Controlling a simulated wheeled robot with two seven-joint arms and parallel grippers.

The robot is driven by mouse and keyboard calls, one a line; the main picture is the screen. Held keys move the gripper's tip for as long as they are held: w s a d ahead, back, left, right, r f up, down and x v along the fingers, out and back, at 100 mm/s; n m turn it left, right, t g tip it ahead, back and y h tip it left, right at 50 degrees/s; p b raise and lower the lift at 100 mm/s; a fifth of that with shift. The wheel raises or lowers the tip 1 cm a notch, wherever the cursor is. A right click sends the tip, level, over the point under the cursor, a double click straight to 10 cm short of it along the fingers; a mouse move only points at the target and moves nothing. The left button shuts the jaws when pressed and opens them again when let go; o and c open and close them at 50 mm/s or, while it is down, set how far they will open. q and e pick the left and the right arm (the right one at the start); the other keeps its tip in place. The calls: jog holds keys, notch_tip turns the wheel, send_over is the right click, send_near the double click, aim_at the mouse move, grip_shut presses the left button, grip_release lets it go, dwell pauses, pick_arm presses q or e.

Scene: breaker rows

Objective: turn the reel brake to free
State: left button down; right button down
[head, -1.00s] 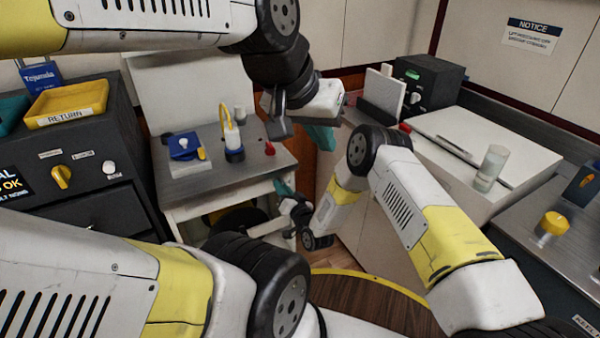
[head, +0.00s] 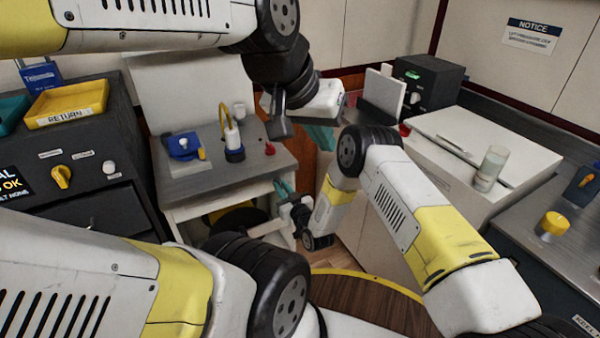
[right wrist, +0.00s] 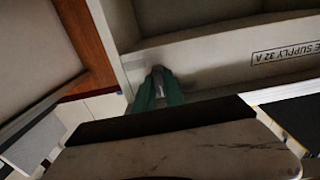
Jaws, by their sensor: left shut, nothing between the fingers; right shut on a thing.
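My right gripper (head: 284,188) is low at the front right of the metal-topped bench (head: 228,178). In the right wrist view its teal fingers (right wrist: 158,92) are shut on a small grey piece (right wrist: 158,74), in front of a pale panel. I cannot tell whether this piece is the reel brake; its setting is hidden. A dark round thing with a yellow edge (head: 238,216), possibly the reel, shows partly under the bench. My left gripper (head: 322,138) is shut and empty, hanging to the right of the bench.
A pale panel labelled SUPPLY 32 A (right wrist: 290,57) is close to the right gripper. A white-lidded cabinet (head: 465,140) stands on the right.

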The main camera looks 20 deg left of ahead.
dwell(0.3)
jog(key=c, duration=1.4)
grip_release()
jog(key=v, duration=0.7)
jog(key=shift+s+d, duration=0.25)
